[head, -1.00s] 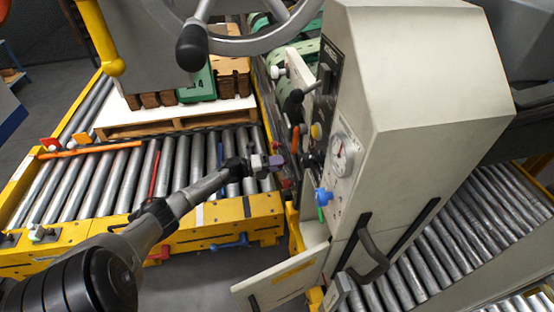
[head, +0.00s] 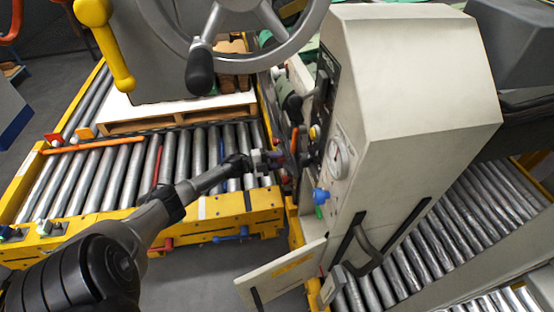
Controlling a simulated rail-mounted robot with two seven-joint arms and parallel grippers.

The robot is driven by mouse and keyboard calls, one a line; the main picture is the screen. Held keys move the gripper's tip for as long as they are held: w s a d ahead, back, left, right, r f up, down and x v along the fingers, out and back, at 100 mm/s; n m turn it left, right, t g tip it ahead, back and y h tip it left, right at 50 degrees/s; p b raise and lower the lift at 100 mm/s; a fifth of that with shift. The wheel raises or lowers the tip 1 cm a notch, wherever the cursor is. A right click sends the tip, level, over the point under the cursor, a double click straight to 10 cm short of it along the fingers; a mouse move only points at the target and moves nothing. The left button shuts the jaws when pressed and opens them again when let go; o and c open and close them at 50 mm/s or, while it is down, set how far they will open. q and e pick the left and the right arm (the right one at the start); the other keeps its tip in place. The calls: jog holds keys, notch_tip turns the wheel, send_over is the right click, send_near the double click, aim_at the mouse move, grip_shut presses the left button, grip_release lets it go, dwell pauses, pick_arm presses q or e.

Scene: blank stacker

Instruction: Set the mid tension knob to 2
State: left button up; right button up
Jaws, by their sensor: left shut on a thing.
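A light-grey machine cabinet (head: 415,75) stands right of centre, with a narrow control face seen at a steep angle. That face carries a round dial (head: 337,158), a blue knob (head: 321,196), a yellow button (head: 315,132) and small dark and red controls. My left gripper (head: 277,160) reaches in from the left to the edge of this face, shut on what looks like a small knob there. The fingers hide most of it, so I cannot read its setting or tell for certain that it is the mid tension knob. My right gripper is out of view.
A large handwheel with a dark handle (head: 200,70) hangs above my left arm. A roller conveyor (head: 110,170) with a yellow frame lies at left, bearing a pallet (head: 170,118). An open panel door (head: 280,273) juts out below the cabinet. More rollers (head: 450,240) run at right.

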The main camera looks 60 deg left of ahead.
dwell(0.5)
pick_arm(q)
jog(key=o, duration=0.9)
jog(key=p+v, duration=0.4)
jog(key=v, duration=0.9)
jog(key=shift+s+a, duration=0.1)
jog(key=shift+s, duration=0.3)
